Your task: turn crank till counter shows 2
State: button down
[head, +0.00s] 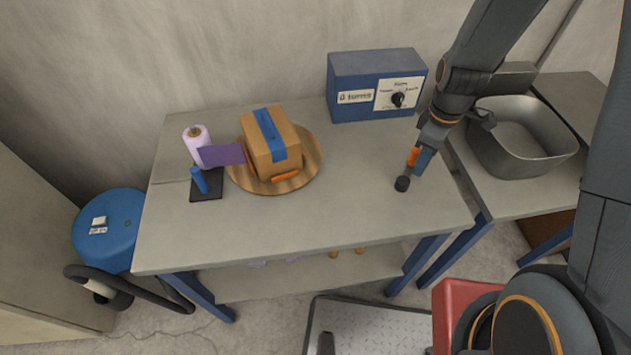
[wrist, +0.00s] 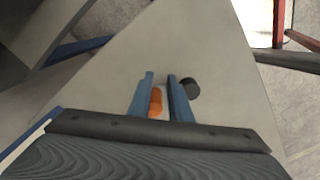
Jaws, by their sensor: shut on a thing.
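My gripper (head: 419,160) points down over the right part of the table. Its blue fingers also show in the wrist view (wrist: 158,84), closed on an orange handle (wrist: 155,102). The handle shows in the head view (head: 413,156) too. A short black cylinder (head: 402,183) is just beside the fingertips; in the wrist view it is right of the right finger (wrist: 192,88). I cannot tell whether it joins the handle as a crank. A blue box (head: 352,72) at the back has a white panel with a black knob (head: 398,99). No counter number is readable.
A cardboard box (head: 265,152) with blue tape lies on a round wooden board (head: 313,159). A pale roll (head: 196,146), a purple sheet (head: 222,155) and a blue piece (head: 199,180) are left. A metal basin (head: 520,140) stands right. The table's front middle is clear.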

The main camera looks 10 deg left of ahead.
aim_at(436, 196)
jog(key=shift+w+a+r, duration=0.1)
jog(key=shift+w+a, duration=0.2)
jog(key=shift+a, duration=0.15)
jog(key=shift+d, duration=0.25)
jog(key=shift+s, duration=0.15)
jog(key=shift+s+a+p, duration=0.25)
jog(key=shift+s+p, duration=0.1)
jog(key=shift+s, duration=0.45)
jog(key=shift+s+a+p, duration=0.2)
jog(key=shift+s+p, duration=0.15)
jog(key=shift+s, duration=0.4)
jog(key=shift+d, duration=0.1)
jog(key=shift+s+d+p, duration=0.25)
jog(key=shift+s+d, duration=0.1)
jog(key=shift+d, duration=0.35)
jog(key=shift+s+d+p, duration=0.25)
jog(key=shift+s+d, duration=0.05)
jog(key=shift+d, duration=0.4)
jog(key=shift+s+d+p, duration=0.25)
jog(key=shift+s+d, duration=0.05)
jog(key=shift+d, duration=0.45)
jog(key=shift+s+d+p, duration=0.2)
jog(key=shift+s+d, duration=0.1)
jog(key=shift+d, duration=0.45)
